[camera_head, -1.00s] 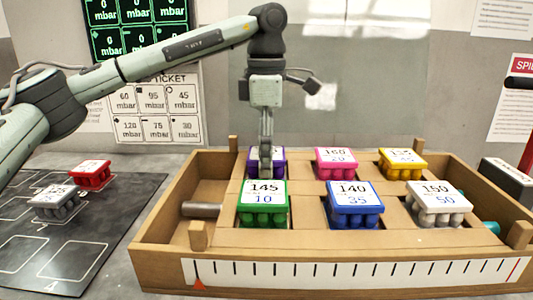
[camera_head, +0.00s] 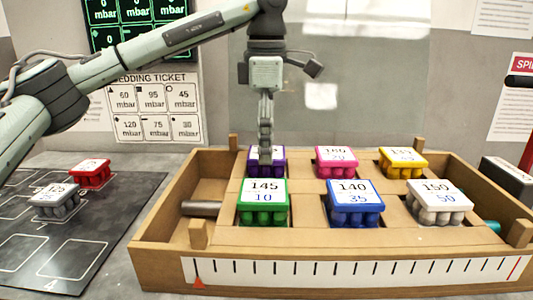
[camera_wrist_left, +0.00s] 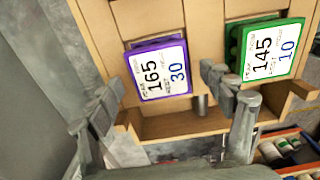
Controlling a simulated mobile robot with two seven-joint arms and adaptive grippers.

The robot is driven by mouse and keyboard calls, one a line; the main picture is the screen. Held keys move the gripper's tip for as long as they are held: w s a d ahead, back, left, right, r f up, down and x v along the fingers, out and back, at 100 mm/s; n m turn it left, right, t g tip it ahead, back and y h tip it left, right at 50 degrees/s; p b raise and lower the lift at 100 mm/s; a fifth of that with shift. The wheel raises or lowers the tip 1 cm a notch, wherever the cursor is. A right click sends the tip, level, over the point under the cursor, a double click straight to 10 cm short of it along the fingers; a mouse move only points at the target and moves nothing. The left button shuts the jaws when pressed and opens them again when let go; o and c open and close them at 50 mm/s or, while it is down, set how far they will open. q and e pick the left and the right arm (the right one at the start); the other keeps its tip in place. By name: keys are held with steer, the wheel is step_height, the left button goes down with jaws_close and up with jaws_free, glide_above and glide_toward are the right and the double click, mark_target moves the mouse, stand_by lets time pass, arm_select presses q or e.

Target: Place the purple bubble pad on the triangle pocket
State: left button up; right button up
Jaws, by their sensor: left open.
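The purple bubble pad (camera_head: 280,158) sits in the back left slot of the wooden tray, behind the green pad, partly hidden by my left gripper (camera_head: 265,158). In the left wrist view the purple pad (camera_wrist_left: 160,76) shows its white label with 165 and 30. There the left gripper (camera_wrist_left: 163,92) is open, its fingers apart to either side of the pad, with nothing held. The dark mat (camera_head: 115,225) at the left has white-outlined pockets. My right gripper is out of view.
The wooden tray (camera_head: 165,262) also holds green (camera_head: 263,203), blue (camera_head: 355,205), white (camera_head: 436,205), pink (camera_head: 337,163) and yellow (camera_head: 403,163) pads. A red pad (camera_head: 90,173) and a grey pad (camera_head: 54,199) stand on the mat's back pockets. The front pockets are bare.

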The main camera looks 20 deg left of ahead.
arm_select(q)
step_height(320, 180, up, 6)
steer(key=shift+r, duration=0.1)
step_height(320, 180, up, 3)
steer(key=shift+r, duration=0.2)
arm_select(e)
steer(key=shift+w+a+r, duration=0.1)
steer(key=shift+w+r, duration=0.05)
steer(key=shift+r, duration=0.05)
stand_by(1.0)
